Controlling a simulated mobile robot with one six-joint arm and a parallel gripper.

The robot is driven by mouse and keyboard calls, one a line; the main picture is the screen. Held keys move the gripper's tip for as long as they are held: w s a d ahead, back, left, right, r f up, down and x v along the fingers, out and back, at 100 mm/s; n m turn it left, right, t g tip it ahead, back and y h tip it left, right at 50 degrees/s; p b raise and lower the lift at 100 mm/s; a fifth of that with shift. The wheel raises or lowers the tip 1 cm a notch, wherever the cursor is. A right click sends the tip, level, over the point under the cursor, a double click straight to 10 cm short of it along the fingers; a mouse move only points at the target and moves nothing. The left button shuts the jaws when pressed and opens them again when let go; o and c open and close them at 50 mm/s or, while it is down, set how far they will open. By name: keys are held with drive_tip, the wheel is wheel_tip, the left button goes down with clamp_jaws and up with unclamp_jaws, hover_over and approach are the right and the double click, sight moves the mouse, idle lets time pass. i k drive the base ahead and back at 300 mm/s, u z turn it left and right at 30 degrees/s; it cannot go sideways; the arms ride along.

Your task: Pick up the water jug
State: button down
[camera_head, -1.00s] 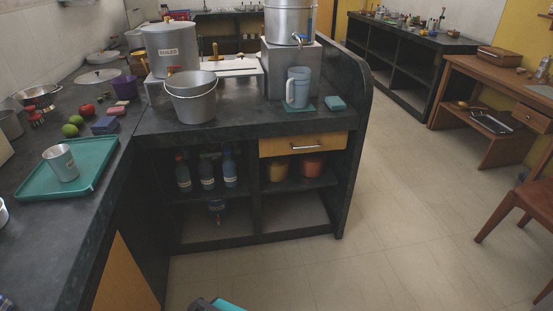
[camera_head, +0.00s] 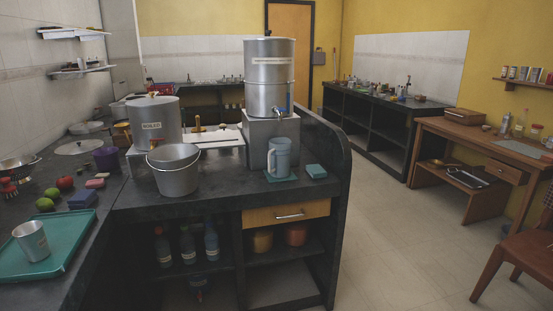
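The water jug is most likely the light blue-grey jug (camera_head: 280,158) with a handle on its left side. It stands upright on a small teal mat (camera_head: 284,178) on the dark counter. It is just below and in front of the tap of a tall steel canister (camera_head: 269,84). The canister stands on a grey block (camera_head: 262,126). My gripper is not in view.
A steel bucket (camera_head: 174,172) and a labelled pot (camera_head: 153,126) stand left of the jug. A teal sponge-like block (camera_head: 316,171) lies to its right. A raised counter end (camera_head: 335,145) borders the right. Open floor (camera_head: 400,230) lies right of the counter.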

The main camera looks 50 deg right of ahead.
sight(279, 153)
drive_tip(key=z, duration=0.05)
drive_tip(key=i, duration=0.45)
drive_tip(key=z, duration=4.85)
drive_tip(key=i, duration=0.1)
drive_tip(key=u, duration=3.05)
drive_tip(key=k, duration=0.6)
drive_tip(key=u, duration=0.3)
drive_tip(key=i, duration=0.15)
drive_tip(key=z, duration=0.2)
